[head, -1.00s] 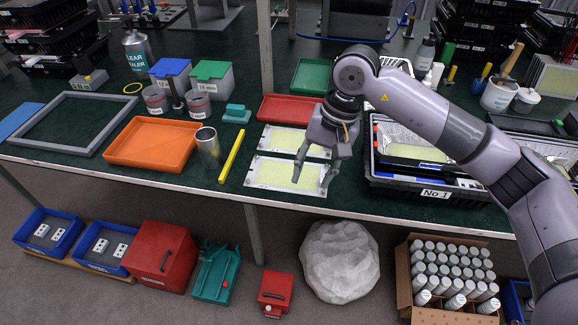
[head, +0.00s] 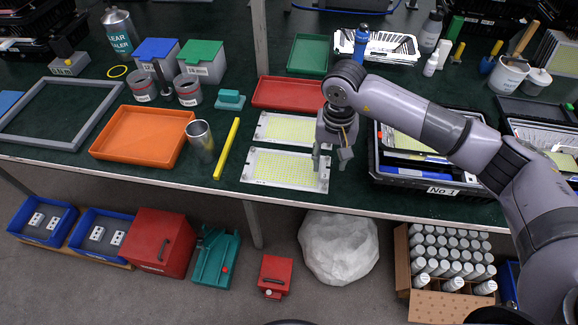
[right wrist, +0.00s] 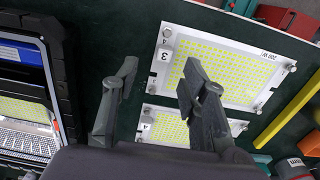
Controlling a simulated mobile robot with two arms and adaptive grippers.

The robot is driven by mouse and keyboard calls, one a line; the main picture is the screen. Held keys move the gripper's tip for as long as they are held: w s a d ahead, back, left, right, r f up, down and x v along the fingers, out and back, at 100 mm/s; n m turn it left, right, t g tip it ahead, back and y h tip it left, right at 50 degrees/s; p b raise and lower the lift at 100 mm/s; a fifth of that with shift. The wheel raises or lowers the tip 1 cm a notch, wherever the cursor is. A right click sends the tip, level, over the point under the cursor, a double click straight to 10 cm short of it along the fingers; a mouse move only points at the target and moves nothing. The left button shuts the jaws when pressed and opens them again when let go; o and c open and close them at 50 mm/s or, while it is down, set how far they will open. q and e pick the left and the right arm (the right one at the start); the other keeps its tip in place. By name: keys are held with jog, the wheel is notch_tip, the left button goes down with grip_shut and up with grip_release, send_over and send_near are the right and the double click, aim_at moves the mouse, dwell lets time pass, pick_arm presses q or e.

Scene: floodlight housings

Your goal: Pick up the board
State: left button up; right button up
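Two white boards with yellow-green cell grids lie flat on the dark green table, the near board (head: 284,169) and the far board (head: 285,129). In the right wrist view the near board (right wrist: 228,68) carries a 3 on its end and the far board (right wrist: 165,128) a 4. My right gripper (head: 331,162) is open and empty at the right end of the near board. In the right wrist view my right gripper (right wrist: 161,75) has one finger over the boards and the other over bare table. I cannot tell whether it touches. My left gripper is out of view.
A black case marked No 1 (head: 441,190) stands just right of my right gripper. A yellow bar (head: 227,149), a metal cup (head: 201,141) and an orange tray (head: 119,145) lie left of the boards. A red tray (head: 287,94) is behind them.

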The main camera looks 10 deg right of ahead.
aim_at(325, 175)
jog(key=shift+a+f, duration=0.1)
jog(key=shift+f, duration=0.8)
jog(key=f, duration=0.2)
jog(key=f+p, duration=0.1)
jog(key=shift+w+a+f+p, duration=0.2)
jog(key=shift+f+p, duration=0.1)
jog(key=shift+f, duration=0.45)
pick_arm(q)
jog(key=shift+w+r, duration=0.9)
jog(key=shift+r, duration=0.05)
pick_arm(e)
grip_shut()
